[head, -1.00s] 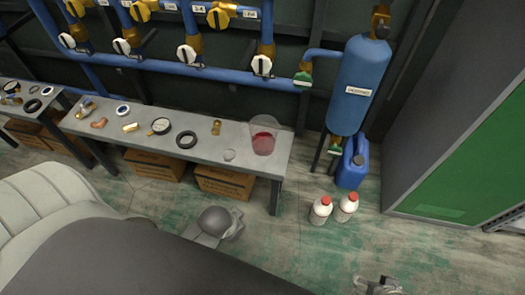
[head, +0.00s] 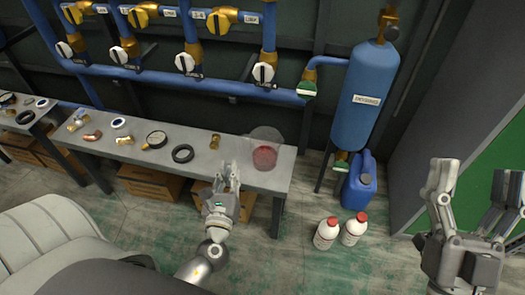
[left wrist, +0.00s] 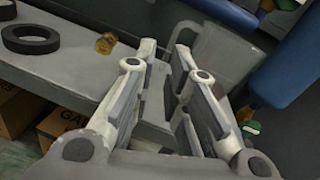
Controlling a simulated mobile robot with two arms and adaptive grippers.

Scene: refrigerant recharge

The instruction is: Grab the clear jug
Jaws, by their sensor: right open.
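The clear jug (head: 265,150) stands upright at the right end of the grey bench, with red liquid in its bottom. My left gripper (head: 227,176) is at the bench's front edge, left of and nearer than the jug, not touching it. In the left wrist view its fingers (left wrist: 168,50) are apart with nothing between them. The jug also shows there (left wrist: 222,52), beyond the right finger, partly hidden by it. My right gripper (head: 476,185) is raised at the far right, open and empty, away from the bench.
A blue cylinder (head: 362,100), a blue canister (head: 359,182) and two white bottles (head: 326,233) stand to the right. Cardboard boxes sit under the bench.

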